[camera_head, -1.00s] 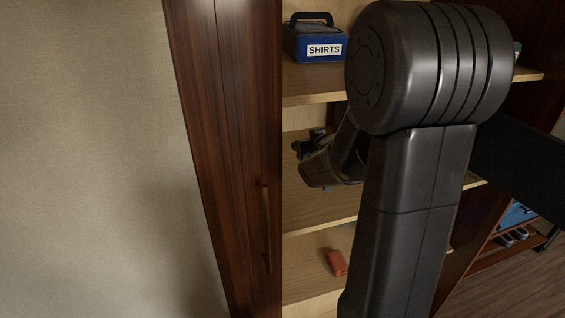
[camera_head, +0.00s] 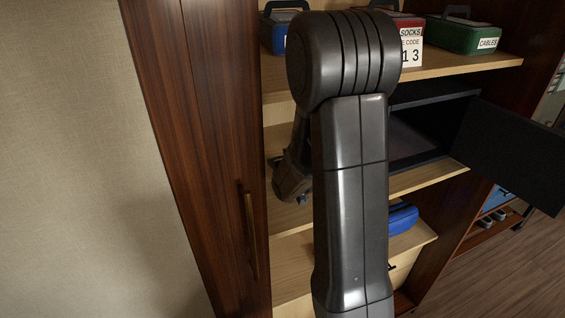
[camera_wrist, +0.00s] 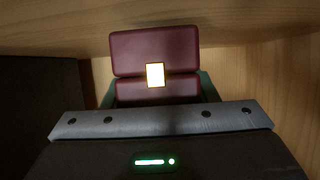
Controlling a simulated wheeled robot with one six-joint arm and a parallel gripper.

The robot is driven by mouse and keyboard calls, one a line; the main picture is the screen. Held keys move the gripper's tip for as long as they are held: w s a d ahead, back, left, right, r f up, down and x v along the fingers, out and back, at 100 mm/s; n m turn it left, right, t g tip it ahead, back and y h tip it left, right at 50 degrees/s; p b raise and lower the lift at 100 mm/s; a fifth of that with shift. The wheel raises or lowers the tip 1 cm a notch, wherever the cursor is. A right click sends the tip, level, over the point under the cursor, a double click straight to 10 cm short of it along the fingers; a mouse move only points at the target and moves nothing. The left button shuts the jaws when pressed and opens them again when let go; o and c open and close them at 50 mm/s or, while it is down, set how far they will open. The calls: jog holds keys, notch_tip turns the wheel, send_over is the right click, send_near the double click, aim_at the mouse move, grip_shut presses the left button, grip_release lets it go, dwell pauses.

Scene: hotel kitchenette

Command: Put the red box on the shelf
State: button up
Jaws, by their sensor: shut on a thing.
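A dark red box (camera_wrist: 154,50) with a pale, bright clasp fills the middle of the wrist view. My gripper (camera_wrist: 156,92) is shut on it, with a dark green piece showing at each side of its lower part. In the head view my wrist (camera_head: 292,180) is in front of the middle shelf (camera_head: 285,212), left of my upright arm link. The fingertips and the held box are not clear there. Another red box (camera_head: 405,21), labelled SOCKS, stands on the top shelf (camera_head: 450,63), partly hidden by my arm.
A blue box (camera_head: 272,36) and a green CABLES box (camera_head: 465,37) also stand on the top shelf. A black safe (camera_head: 425,125) with its door (camera_head: 515,155) swung open is at right. A blue case (camera_head: 402,218) lies on the lower shelf. A wooden door (camera_head: 190,130) bounds the left.

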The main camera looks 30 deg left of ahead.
jog(key=shift+f, duration=0.35)
jog(key=shift+f, duration=0.1)
jog(key=shift+f+b, duration=0.15)
jog(key=shift+b, duration=0.15)
jog(key=o, duration=1)
jog(key=shift+r+p, duration=0.3)
jog(key=shift+p, duration=0.05)
jog(key=b+v, duration=0.1)
jog(key=v, duration=1)
jog(key=shift+s+d, duration=0.1)
jog(key=shift+d, duration=0.1)
jog(key=shift+s+d+r, duration=0.15)
jog(key=shift+s+d, duration=0.05)
